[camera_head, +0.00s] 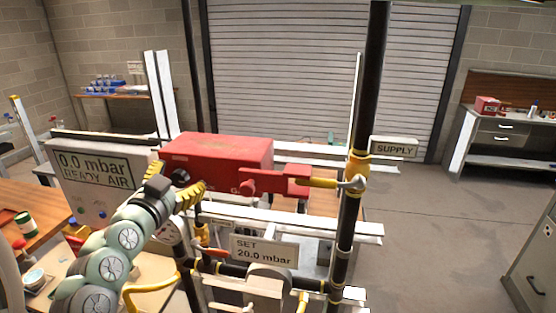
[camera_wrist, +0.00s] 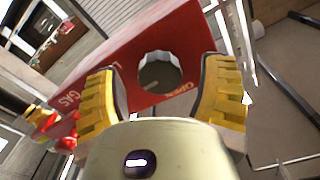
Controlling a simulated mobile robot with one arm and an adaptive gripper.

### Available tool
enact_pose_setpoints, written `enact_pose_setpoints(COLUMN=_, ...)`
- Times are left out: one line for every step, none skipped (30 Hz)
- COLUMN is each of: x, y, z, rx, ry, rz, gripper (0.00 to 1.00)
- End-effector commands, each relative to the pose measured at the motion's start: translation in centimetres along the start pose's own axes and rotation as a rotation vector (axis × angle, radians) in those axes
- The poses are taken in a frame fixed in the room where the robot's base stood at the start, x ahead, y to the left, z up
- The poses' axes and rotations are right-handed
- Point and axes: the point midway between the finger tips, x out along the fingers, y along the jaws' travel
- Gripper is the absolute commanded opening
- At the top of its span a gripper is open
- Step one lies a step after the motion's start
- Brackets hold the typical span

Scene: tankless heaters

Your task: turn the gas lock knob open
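In the head view the knob (camera_head: 180,177) shows as a dark disc. My gripper (camera_wrist: 158,82) is open, its yellow ribbed fingers either side of the knob in the picture. I see gaps on both sides and cannot tell how far in front the tips are.
A "SET 20.0 mbar" sign (camera_head: 263,250) hangs below. Floor at right is clear.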

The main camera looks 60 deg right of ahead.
Motion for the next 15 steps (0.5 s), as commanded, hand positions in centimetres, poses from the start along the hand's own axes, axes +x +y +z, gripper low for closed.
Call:
enact_pose_setpoints(x=0.03, y=0.08, z=-0.04, rx=0.0, ry=0.001, rz=0.002, gripper=0.65)
enact_pose_setpoints(x=0.03, y=0.08, z=-0.04, rx=0.0, ry=0.001, rz=0.002, gripper=0.61)
enact_pose_setpoints(x=0.02, y=0.07, z=-0.03, rx=0.0, ry=0.001, rz=0.002, gripper=0.57)
enact_pose_setpoints(x=0.02, y=0.07, z=-0.02, rx=0.0, ry=0.001, rz=0.002, gripper=0.54)
enact_pose_setpoints(x=0.02, y=0.06, z=-0.02, rx=0.0, ry=0.0, rz=0.002, gripper=0.51)
enact_pose_setpoints(x=0.01, y=0.05, z=-0.02, rx=0.0, ry=0.001, rz=0.001, gripper=0.47)
enact_pose_setpoints(x=0.01, y=0.05, z=-0.02, rx=0.0, ry=0.0, rz=0.001, gripper=0.44)
enact_pose_setpoints(x=0.01, y=0.04, z=-0.02, rx=0.0, ry=0.0, rz=0.001, gripper=0.41)
enact_pose_setpoints(x=0.0, y=0.03, z=-0.01, rx=0.0, ry=0.0, rz=0.001, gripper=0.37)
enact_pose_setpoints(x=0.0, y=0.02, z=-0.01, rx=0.0, ry=0.0, rz=0.001, gripper=0.34)
enact_pose_setpoints(x=0.0, y=0.02, z=-0.01, rx=0.0, ry=0.0, rz=0.001, gripper=0.3)
enact_pose_setpoints(x=-0.01, y=0.02, z=0.0, rx=-0.001, ry=0.0, rz=0.001, gripper=0.26)
enact_pose_setpoints(x=-0.01, y=0.01, z=0.01, rx=-0.001, ry=0.0, rz=0.0, gripper=0.23)
enact_pose_setpoints(x=-0.01, y=0.01, z=0.01, rx=-0.001, ry=0.0, rz=0.0, gripper=0.2)
enact_pose_setpoints(x=-0.01, y=0.0, z=0.01, rx=-0.001, ry=0.0, rz=0.0, gripper=0.16)
